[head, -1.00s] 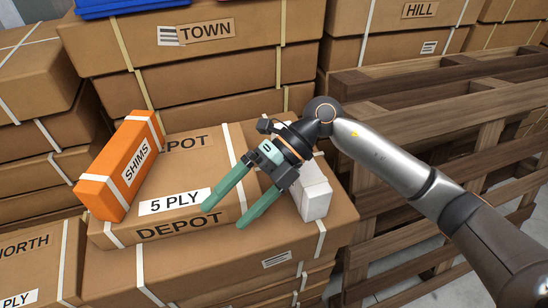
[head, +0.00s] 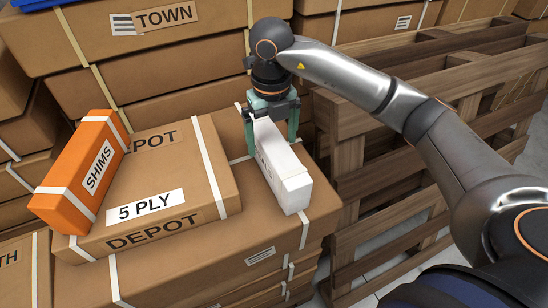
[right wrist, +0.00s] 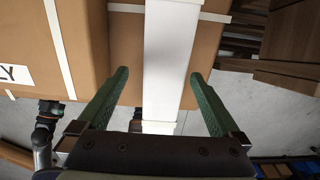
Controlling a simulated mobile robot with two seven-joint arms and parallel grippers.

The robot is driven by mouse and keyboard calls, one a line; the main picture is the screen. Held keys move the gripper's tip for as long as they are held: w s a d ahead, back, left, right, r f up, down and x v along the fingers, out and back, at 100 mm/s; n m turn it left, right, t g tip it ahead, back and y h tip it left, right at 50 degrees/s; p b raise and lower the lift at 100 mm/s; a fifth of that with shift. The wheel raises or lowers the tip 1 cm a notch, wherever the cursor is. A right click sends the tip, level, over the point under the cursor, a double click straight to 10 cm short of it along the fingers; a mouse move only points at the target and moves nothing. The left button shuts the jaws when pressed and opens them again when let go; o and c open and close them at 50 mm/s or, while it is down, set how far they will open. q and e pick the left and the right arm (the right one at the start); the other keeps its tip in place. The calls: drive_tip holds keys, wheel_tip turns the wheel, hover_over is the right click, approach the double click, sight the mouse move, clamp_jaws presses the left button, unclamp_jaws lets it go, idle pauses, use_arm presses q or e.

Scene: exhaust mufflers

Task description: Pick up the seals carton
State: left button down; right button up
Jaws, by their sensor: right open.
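The white carton (head: 282,168), with lettering on its side partly hidden, stands on a large brown carton to the right of the 5 PLY box. I take it to be the seals carton. My right gripper (head: 271,145) is over its far end, pointing down, with one green finger on each side. In the right wrist view, the white carton (right wrist: 172,55) runs between the open fingers of the gripper (right wrist: 160,76), with a gap on each side. My left gripper is not seen in the head view.
An orange SHIMS box (head: 82,172) lies on the brown 5 PLY carton (head: 165,185), left of the white carton. Brown cartons (head: 160,68) are stacked behind. Wooden pallets (head: 350,150) stand close on the right.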

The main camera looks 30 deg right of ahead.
drive_tip(key=f, duration=0.5)
drive_tip(key=shift+d+f, duration=0.35)
clamp_jaws()
idle(0.6)
